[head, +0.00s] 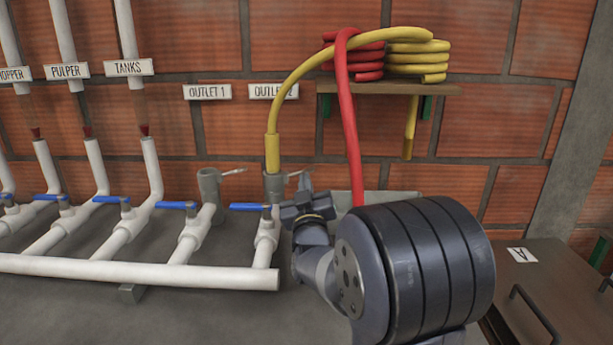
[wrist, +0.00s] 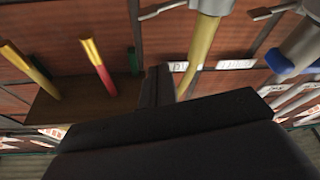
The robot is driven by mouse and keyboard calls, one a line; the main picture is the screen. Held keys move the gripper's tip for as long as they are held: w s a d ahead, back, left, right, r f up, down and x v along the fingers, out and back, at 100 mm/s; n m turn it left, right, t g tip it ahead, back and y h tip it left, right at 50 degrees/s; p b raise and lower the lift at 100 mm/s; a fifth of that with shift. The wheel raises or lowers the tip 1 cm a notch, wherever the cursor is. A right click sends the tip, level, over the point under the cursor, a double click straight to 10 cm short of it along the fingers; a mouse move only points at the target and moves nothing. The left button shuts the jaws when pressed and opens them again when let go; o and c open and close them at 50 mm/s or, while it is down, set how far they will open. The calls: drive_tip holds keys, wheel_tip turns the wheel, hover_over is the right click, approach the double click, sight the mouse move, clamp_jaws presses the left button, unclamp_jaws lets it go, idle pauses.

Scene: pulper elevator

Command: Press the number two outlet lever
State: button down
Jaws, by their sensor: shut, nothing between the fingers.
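The number two outlet is the grey coupling (head: 273,188) under the partly covered OUTLET 2 sign (head: 262,92), with the yellow hose (head: 272,150) standing in it. Its thin metal lever (head: 294,174) points right, partly hidden behind my gripper. In the wrist view, which is upside down, the lever (wrist: 163,9) sticks out left from the coupling at the top edge. My gripper (head: 306,190) is shut and empty, just right of the coupling and close to the lever; I cannot tell whether they touch. Its dark fingers (wrist: 157,85) show in the wrist view.
Blue-handled valves (head: 250,207) line the white pipes (head: 140,270). A red hose (head: 352,150) hangs from the wooden shelf (head: 440,89). A lidded box (head: 560,280) marked A stands right.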

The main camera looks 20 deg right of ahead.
drive_tip(key=w+d, duration=0.3)
drive_tip(key=w, duration=0.5)
drive_tip(key=shift+w+d+f, duration=0.15)
drive_tip(key=shift+d+f, duration=0.2)
drive_tip(key=shift+f, duration=0.1)
drive_tip(key=shift+f, duration=0.1)
